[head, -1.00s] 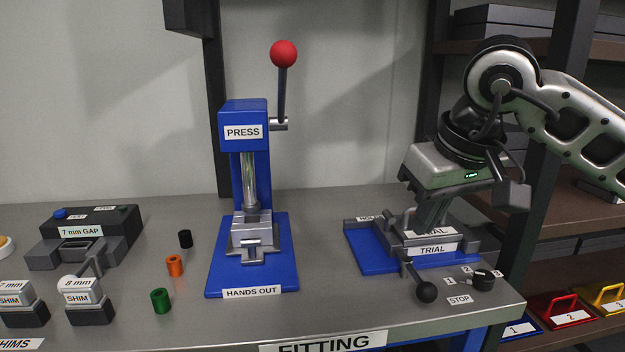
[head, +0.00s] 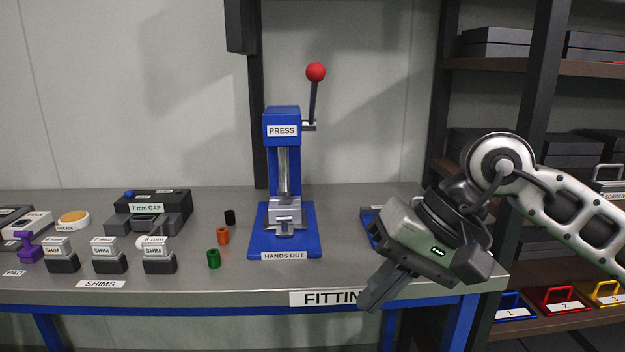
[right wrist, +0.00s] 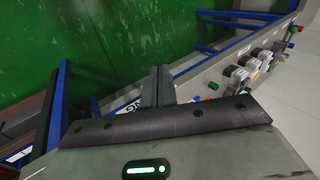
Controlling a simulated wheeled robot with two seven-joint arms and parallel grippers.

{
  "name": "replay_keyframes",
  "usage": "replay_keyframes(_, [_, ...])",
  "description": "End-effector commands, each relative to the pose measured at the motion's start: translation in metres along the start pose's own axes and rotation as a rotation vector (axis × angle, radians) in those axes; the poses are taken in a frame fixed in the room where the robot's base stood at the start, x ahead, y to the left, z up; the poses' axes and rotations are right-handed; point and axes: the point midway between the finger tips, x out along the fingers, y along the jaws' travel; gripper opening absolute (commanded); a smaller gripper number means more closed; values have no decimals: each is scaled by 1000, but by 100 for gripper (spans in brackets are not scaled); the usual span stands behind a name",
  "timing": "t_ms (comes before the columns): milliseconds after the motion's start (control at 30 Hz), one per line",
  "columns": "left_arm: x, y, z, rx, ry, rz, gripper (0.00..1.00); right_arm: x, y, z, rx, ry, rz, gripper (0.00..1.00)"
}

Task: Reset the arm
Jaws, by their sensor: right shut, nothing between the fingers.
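My right gripper (head: 372,300) is shut and empty. It is in front of the bench's front edge, at the right end of the bench, with its fingers pointing down and left. In the right wrist view its fingers (right wrist: 158,85) are together with nothing held between them. My right arm comes in from the right and hides most of the blue trial fixture (head: 367,222) on the bench. My left gripper is not in view.
The blue press (head: 282,130) with a red-knobbed lever stands mid-bench. Black, orange (head: 222,236) and green collars lie left of it. Shim blocks (head: 108,262) and the 7 mm gap block (head: 150,212) are farther left. Coloured trays (head: 562,300) sit on the right shelf.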

Motion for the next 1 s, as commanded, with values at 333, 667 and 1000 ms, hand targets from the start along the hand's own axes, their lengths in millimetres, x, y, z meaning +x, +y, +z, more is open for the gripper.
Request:
replay_keyframes(333, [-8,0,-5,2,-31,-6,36,24,-113,61,876,-657,-758,0])
replay_keyframes(667, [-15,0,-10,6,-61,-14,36,3,-58,-2,-2140,1815,1281,0])
replay_keyframes(1000, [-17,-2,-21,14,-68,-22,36,124,128,64,-797,1083,503,0])
